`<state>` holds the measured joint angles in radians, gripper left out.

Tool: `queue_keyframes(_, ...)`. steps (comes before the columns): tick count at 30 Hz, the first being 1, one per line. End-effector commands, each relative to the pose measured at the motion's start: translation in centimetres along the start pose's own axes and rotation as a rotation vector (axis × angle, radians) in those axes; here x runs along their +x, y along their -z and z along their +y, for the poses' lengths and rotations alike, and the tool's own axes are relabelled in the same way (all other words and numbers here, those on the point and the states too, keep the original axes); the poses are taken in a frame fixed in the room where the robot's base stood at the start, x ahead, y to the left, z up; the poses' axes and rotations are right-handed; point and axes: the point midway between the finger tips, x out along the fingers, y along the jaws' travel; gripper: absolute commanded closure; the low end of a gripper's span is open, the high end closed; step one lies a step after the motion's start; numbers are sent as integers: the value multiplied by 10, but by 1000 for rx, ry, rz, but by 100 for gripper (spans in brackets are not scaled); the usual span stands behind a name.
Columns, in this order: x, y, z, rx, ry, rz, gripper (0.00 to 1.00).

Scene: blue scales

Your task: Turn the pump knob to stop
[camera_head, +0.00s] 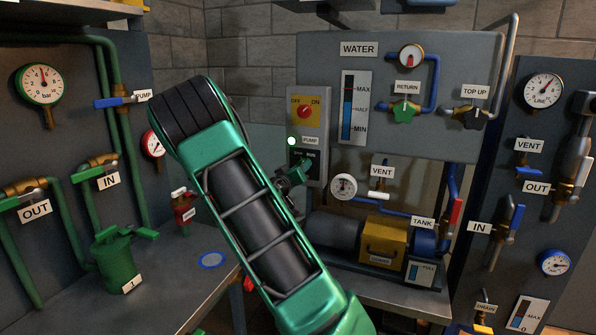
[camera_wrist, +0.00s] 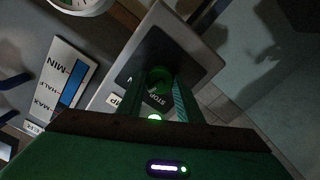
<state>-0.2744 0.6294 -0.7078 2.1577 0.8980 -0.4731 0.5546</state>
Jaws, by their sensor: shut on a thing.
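The pump control box (camera_head: 322,116) is a grey upright box with a red OFF/ON knob (camera_head: 304,112) on yellow at the top. A PUMP label (camera_head: 310,141) and a lit green lamp (camera_head: 291,141) are below it. My gripper (camera_head: 303,165) reaches the dark lower panel from the left and mostly hides the pump knob there. In the wrist view, the round dark green pump knob (camera_wrist: 160,77) sits between the two fingers of my gripper (camera_wrist: 161,92), which is shut on it. A STOP label (camera_wrist: 157,101) shows between the fingers. The knob's pointing direction is unclear.
The water gauge panel (camera_head: 443,143) stands right of the box. Below it are a pump with a yellow middle (camera_head: 384,241) and a blue tank valve with a red handle (camera_head: 456,213). Red valve (camera_head: 183,210) and green pipework (camera_head: 118,260) are left of my arm.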

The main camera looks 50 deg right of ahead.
Motion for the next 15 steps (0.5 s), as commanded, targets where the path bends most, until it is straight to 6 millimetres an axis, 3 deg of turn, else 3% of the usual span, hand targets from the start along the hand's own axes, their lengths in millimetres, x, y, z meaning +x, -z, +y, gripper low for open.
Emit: queue_keyframes(15, -2, 2, -7, -476, 13, 6, 90)
